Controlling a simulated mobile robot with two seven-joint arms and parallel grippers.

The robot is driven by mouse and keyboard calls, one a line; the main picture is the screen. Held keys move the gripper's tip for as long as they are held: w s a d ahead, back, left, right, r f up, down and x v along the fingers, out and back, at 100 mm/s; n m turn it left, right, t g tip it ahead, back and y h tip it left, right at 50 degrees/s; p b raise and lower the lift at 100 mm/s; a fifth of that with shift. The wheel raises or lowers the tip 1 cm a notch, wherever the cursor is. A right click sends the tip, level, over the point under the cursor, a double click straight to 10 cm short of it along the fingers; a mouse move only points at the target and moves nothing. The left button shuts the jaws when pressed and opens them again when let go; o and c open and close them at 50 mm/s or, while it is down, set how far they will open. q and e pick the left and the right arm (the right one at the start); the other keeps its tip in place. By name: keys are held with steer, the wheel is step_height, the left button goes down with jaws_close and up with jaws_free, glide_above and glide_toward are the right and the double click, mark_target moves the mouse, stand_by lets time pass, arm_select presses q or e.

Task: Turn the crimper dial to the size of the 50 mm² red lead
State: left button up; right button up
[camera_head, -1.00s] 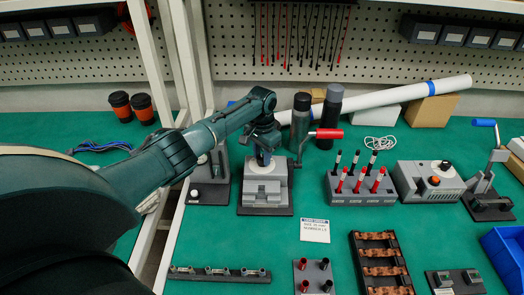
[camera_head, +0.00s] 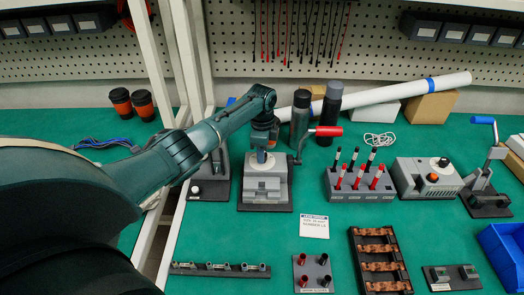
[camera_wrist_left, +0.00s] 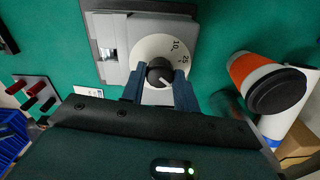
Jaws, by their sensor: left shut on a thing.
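The crimper (camera_head: 264,188) is a grey press on a dark base, with a red-handled lever (camera_head: 325,133) at its right. Its white dial (camera_wrist_left: 150,48) shows the marks 10 and 25 in the left wrist view. My left gripper (camera_head: 263,146) reaches down over the dial from above. In the left wrist view its two fingers (camera_wrist_left: 160,88) are shut on the dark dial knob (camera_wrist_left: 160,72), whose pale pointer line shows. The other dial marks are hidden. Red leads (camera_head: 358,184) stand upright in a grey block (camera_head: 361,195) with black ones behind; their sizes are unreadable. My right gripper is not in view.
A white card (camera_head: 314,227) lies in front. A grey box with a dial (camera_head: 428,178) stands right of the lead block. A white post (camera_head: 176,210) rises left of the crimper. Green table is clear around the card.

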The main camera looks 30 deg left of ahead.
arm_select(q)
steer(key=shift+m, duration=2)
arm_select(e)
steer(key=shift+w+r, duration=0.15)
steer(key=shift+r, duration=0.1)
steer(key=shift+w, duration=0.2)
arm_select(q)
steer(key=o, duration=1)
steer(key=shift+c, duration=0.2)
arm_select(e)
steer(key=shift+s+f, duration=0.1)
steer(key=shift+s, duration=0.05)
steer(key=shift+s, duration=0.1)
